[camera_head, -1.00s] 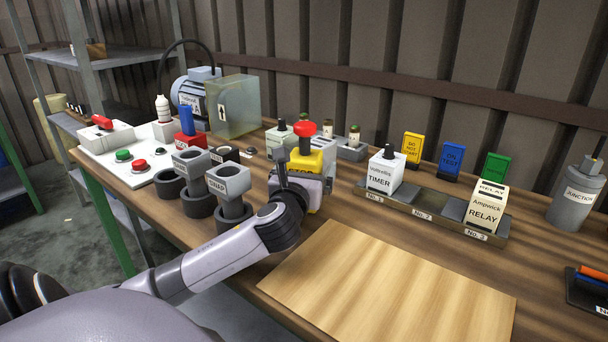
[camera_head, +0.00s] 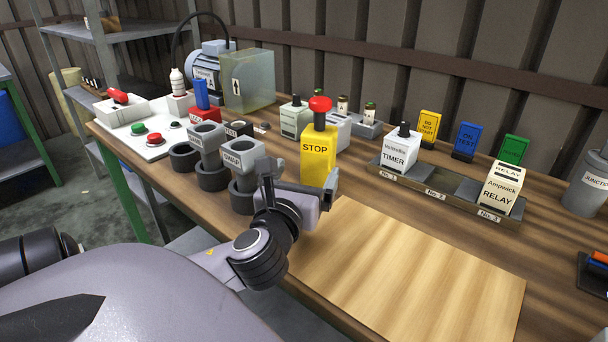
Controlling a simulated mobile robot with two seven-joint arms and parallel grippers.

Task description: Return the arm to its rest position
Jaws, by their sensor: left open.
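My left arm (camera_head: 262,255) comes in from the lower left and is bent low over the bench's front edge. Its left gripper (camera_head: 300,188) is open, with nothing seen between its fingers, in front of the yellow STOP block (camera_head: 318,160). The STOP block stands upright with a red knob (camera_head: 320,104) on top. The gripper overlaps the block's lower part in the picture; I cannot tell whether they touch. My right gripper is not in view.
Grey holders (camera_head: 243,160) with black rings stand left of the gripper. A wooden board (camera_head: 410,265) lies clear at front right. A tray (camera_head: 450,208) holds the TIMER (camera_head: 398,152) and RELAY (camera_head: 500,190) blocks. A motor (camera_head: 208,62) and clear box (camera_head: 246,82) stand behind.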

